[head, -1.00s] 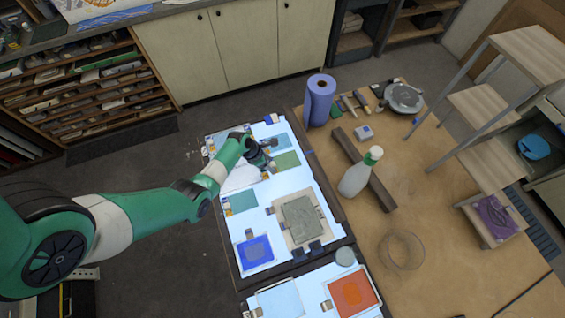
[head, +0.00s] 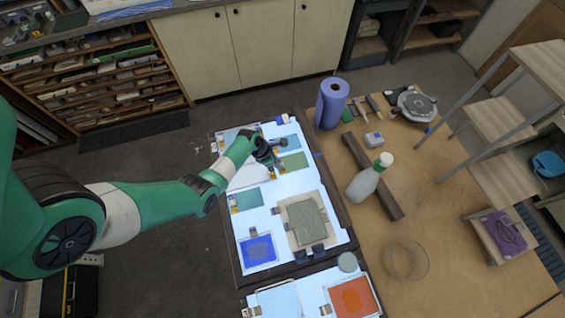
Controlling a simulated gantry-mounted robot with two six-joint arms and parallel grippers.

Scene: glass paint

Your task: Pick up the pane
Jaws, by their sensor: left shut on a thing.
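Several coloured glass panes lie on the glowing white light panel (head: 280,196). A green pane (head: 294,161) and a blue-teal pane (head: 288,142) lie at its far end. A teal pane (head: 247,199), a blue pane (head: 258,250) and a grey-green pane (head: 306,220) on a beige backing lie nearer. My left gripper (head: 270,162) is low over the far part of the panel, at the left edge of the green pane. It is shut on a pane there, mostly hidden by the jaws; I cannot tell its outline. My right gripper is out of view.
An orange pane (head: 352,298) and a pale blue pane (head: 280,301) lie on a nearer panel. On the wooden bench to the right stand a spray bottle (head: 365,182), a purple roll (head: 331,104) and a glass bowl (head: 405,260). A dark wooden bar (head: 371,174) lies there.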

